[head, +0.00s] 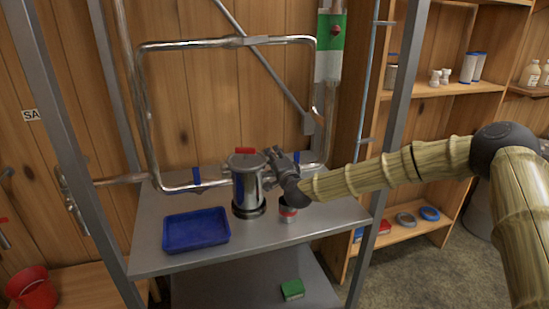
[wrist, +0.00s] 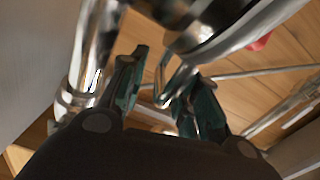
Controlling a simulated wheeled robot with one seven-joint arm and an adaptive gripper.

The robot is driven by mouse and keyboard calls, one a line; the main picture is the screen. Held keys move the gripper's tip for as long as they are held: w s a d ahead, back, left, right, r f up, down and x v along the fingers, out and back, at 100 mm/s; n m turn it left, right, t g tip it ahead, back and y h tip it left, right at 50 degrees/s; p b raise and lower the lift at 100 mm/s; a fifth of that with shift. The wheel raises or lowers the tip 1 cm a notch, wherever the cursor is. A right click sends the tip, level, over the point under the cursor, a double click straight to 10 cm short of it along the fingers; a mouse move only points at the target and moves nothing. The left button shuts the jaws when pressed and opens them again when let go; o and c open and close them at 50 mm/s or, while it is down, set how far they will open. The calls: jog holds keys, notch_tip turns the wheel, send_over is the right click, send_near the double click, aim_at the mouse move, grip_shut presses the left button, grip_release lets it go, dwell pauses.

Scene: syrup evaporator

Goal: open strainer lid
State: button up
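The strainer is an upright silver canister (head: 246,188) on a black base, on the grey metal shelf. Its lid (head: 246,160) sits closed on top and bears a red handle (head: 245,150). My gripper (head: 270,160) is at the right side of the canister, near the lid's rim. In the wrist view my gripper (wrist: 165,70) has its two green-padded fingers apart, with a bent metal wire loop (wrist: 170,82) between them. I cannot tell whether the fingers touch the loop. The rounded metal rim (wrist: 205,35) is just above the fingers. My gripper partly hides the canister's right side.
A blue tray (head: 196,230) lies left of the strainer. A small red and white can (head: 288,215) stands close to its right, below my gripper. Metal pipes (head: 145,110) with blue valve handles run behind. Shelf posts (head: 385,140) stand on both sides.

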grip_shut()
jog(key=shift+r, duration=0.15)
